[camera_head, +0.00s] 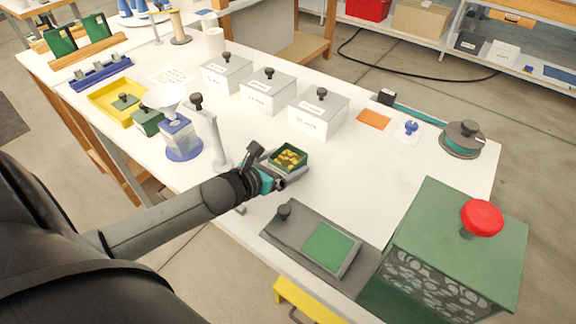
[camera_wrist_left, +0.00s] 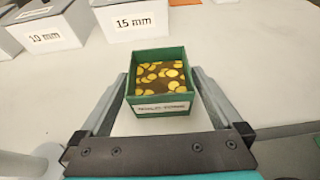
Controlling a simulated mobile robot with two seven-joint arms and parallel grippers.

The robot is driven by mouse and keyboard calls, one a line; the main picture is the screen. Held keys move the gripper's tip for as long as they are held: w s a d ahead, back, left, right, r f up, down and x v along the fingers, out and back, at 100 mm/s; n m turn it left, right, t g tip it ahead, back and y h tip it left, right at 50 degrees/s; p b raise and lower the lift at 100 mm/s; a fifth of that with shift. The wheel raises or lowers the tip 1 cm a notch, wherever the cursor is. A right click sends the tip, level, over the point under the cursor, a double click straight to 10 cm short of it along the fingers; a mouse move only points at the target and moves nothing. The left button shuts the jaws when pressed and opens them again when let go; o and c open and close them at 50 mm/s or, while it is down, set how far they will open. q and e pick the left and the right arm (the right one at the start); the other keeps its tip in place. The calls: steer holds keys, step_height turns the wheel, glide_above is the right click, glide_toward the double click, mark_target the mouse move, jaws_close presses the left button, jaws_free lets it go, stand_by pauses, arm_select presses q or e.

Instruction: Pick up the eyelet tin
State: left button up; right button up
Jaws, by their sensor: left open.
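The eyelet tin (camera_head: 289,155) is a small green open-topped box with gold eyelets inside, near the front edge of the white table. It also shows upright in the left wrist view (camera_wrist_left: 160,105), with a white label on its near side. My left gripper (camera_head: 287,168) is at the tin, with its jaws open. In the left wrist view its grey fingers (camera_wrist_left: 160,80) lie on either side of the tin, with the tin between them. I cannot tell whether either finger touches the tin. My right gripper is not in view.
Behind the tin stand lidded grey boxes with size labels, the nearest being the 15 mm box (camera_head: 318,112). A grey post (camera_head: 216,140) stands left of my gripper. A grey plate with a green pad (camera_head: 331,247) and a green press with a red knob (camera_head: 482,217) are at front right.

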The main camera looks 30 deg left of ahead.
arm_select(q)
steer(key=shift+w+f, duration=0.25)
steer(key=shift+w, duration=0.3)
steer(key=shift+d, duration=0.1)
steer(key=c, duration=1.3)
steer(key=shift+c, duration=0.5)
steer(key=shift+r, duration=0.2)
